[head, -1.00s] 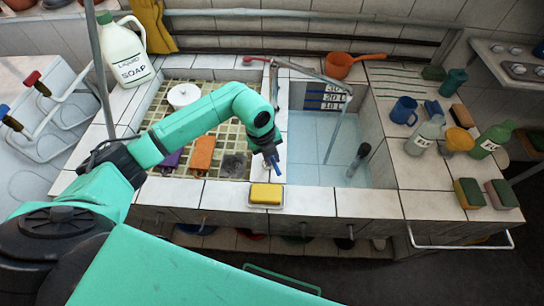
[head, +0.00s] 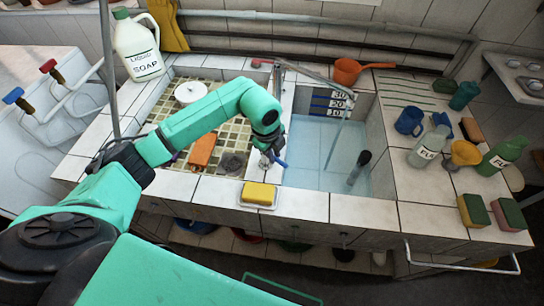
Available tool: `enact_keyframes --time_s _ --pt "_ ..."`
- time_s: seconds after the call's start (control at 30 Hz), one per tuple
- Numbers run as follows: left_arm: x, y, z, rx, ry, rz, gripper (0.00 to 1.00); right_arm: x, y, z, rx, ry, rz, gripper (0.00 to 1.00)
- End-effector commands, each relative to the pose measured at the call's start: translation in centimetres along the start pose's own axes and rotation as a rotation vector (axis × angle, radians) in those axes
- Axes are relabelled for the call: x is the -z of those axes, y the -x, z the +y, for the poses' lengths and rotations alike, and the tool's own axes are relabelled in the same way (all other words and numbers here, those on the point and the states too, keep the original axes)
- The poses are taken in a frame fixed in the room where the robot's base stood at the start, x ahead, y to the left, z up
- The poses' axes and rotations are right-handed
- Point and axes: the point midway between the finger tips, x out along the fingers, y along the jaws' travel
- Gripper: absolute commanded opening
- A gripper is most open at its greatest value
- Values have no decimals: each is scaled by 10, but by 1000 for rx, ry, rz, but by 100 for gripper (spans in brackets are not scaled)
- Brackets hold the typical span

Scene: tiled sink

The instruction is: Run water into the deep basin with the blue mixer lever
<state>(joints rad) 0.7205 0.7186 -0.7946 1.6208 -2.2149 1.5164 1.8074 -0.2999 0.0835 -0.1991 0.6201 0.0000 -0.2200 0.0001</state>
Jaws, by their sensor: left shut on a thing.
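The blue mixer lever (head: 280,163) shows at the front end of the divider between the two basins, partly covered by my gripper. My left gripper (head: 269,157) is shut on it, its fingers pointing down and partly hidden by the wrist. The deep basin (head: 304,145) at the right has a pale blue inside and a 30-20-10 scale (head: 333,104) on its back wall. The grey spout (head: 312,75) reaches over it. A thin grey line hangs from the spout's end; I cannot tell whether it is pipe or water. My right gripper is not in view.
A dark upright cylinder (head: 358,167) stands in the deep basin. A yellow sponge (head: 258,193) lies on the front ledge. An orange dipper (head: 348,71) sits at the back. Bottles, mugs and sponges crowd the right counter. The shallow gridded basin (head: 232,128) lies left.

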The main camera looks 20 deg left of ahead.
Motion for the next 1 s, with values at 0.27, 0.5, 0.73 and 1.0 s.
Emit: enact_keyframes --time_s 0.27,0.5,0.73,1.0 --pt "-1 0 -8 6 151 -34 0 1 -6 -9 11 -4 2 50" --pt "-1 0 -10 6 205 -44 0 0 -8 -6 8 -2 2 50" --pt "-1 0 -10 6 211 -46 0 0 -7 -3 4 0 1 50" --pt "-1 0 -10 5 210 -46 47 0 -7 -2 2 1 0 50"
